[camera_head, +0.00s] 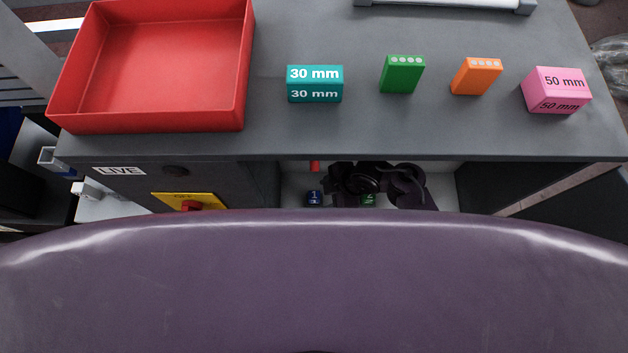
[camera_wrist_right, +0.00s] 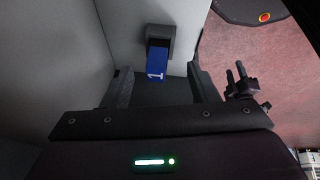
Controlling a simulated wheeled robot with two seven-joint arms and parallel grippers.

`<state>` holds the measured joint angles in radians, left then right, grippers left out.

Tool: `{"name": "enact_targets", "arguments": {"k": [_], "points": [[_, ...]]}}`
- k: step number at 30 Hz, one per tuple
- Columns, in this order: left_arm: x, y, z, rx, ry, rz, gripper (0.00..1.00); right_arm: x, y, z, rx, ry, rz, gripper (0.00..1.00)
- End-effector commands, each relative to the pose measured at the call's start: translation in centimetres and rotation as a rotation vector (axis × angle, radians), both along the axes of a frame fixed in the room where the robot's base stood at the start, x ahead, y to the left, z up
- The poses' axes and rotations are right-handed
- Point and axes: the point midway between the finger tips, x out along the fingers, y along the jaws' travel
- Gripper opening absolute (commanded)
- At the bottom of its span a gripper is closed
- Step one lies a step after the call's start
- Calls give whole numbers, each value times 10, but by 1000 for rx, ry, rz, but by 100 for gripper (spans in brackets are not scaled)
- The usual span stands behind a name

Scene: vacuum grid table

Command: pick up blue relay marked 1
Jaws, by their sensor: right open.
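The blue relay (camera_head: 314,198) marked 1 sits inside the open bay under the tabletop in the head view. In the right wrist view the blue relay (camera_wrist_right: 156,62) is seated in a dark socket on a pale surface, with its white 1 showing sideways. My right gripper (camera_wrist_right: 159,72) is open, with one finger on either side of the relay's picture position. The relay appears ahead of and between the fingertips, with gaps on both sides. My right arm's dark links (camera_head: 375,181) fill part of the bay in the head view. My left gripper is out of view.
A green relay (camera_head: 368,200) sits right of the blue one, partly beneath my arm. A yellow panel with a red knob (camera_head: 190,204) is left of the bay. On the tabletop are a red tray (camera_head: 180,122), a teal block (camera_head: 315,84), and green, orange and pink blocks.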

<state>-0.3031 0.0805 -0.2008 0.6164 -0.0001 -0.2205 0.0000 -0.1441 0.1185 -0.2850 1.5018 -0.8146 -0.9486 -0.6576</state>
Motion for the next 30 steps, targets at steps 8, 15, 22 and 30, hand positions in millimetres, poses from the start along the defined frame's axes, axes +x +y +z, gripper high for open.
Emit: {"name": "enact_targets", "arguments": {"k": [8,15,22,30], "points": [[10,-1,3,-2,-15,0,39,4,23,-9,-1,4,1,54],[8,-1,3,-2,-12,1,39,7,36,-41,1,1,0,54],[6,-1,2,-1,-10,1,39,8,38,-46,0,-1,1,54],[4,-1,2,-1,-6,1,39,7,38,-46,0,0,0,31]]}}
